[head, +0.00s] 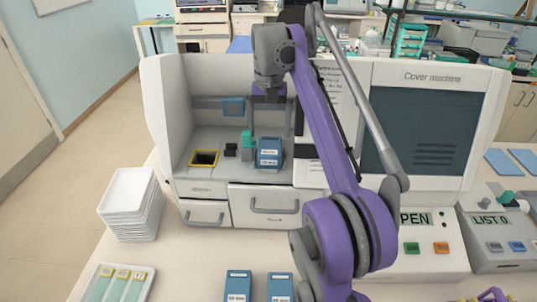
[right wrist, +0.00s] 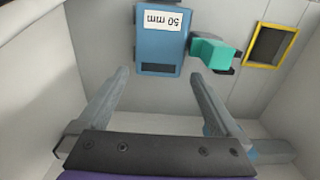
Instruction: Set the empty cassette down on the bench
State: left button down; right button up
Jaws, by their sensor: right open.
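A blue cassette (head: 269,153) with a white label stands inside the white machine's open bay. In the right wrist view the blue cassette (right wrist: 160,50) reads "50 mm" and lies beyond my fingertips. My right gripper (head: 268,97) hangs above and behind it in the head view. In the right wrist view my right gripper (right wrist: 160,76) is open, with nothing between its fingers. Two more blue cassettes, a left one (head: 238,288) and a right one (head: 280,288), are on the bench (head: 185,262) at the front. I cannot tell which cassette is empty. My left gripper is not in view.
A teal block (head: 248,141) is beside the cassette in the bay, with a yellow-framed opening (head: 204,158) to its left. Stacked white trays (head: 130,203) stand at left, and a slide tray (head: 118,284) at front left. Bare bench lies between the trays and the front cassettes.

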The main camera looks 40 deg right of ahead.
jog(key=shift+s+f, duration=0.15)
jog(key=shift+f, duration=0.7)
jog(key=shift+s+f, duration=0.25)
jog(key=shift+f, duration=0.1)
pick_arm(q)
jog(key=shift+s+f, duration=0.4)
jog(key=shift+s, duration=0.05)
pick_arm(e)
jog(key=shift+w, duration=0.1)
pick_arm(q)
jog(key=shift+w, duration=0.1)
pick_arm(e)
jog(key=shift+w, duration=0.1)
